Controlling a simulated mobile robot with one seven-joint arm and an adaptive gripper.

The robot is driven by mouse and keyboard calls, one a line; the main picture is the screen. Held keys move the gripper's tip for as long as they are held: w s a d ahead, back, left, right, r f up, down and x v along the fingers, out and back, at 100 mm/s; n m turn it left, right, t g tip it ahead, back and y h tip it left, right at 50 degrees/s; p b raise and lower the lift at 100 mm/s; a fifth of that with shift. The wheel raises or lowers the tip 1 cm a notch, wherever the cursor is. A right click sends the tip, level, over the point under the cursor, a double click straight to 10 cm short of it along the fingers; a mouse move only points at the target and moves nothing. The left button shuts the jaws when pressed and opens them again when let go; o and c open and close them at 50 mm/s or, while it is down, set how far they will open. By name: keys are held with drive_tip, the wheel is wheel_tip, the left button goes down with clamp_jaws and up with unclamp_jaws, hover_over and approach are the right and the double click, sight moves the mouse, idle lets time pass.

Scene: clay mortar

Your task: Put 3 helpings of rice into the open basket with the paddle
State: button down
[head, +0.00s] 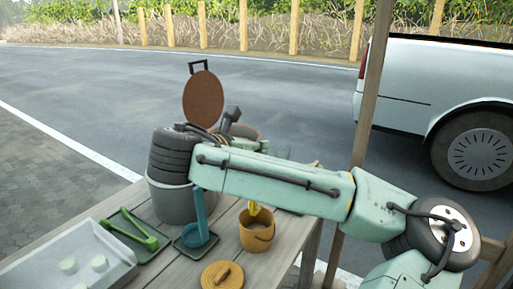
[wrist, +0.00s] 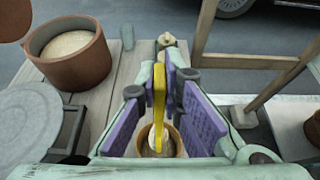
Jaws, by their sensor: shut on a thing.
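My gripper (wrist: 160,95) has purple finger pads shut on the yellow paddle (wrist: 160,85). The paddle points down into the open orange basket (head: 257,236), and its lower end also shows there in the head view (head: 253,208). In the wrist view the basket's rim (wrist: 179,139) is partly hidden by my fingers. Something pale is at the paddle's low end inside; I cannot tell how much rice is there. The rice (wrist: 70,44) fills a brown pot (wrist: 84,74) at upper left of the wrist view. My arm hides most of this pot in the head view.
The basket's round lid (head: 222,275) lies in front of it. A blue ladle (head: 197,215) and green tongs (head: 140,232) rest on small trays to the left. A grey pot (head: 172,203) stands behind them. A white tray (head: 75,262) holds small pale pieces. A wooden post (head: 367,100) stands right.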

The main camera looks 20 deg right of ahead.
drive_tip(key=shift+f+b, duration=2.8)
drive_tip(key=shift+f, duration=1.65)
drive_tip(key=shift+f+b, duration=0.3)
drive_tip(key=shift+f, duration=0.3)
drive_tip(key=shift+r, duration=0.1)
wheel_tip(320, 180, up, 13)
drive_tip(key=p, duration=1)
drive_tip(key=shift+p, duration=0.4)
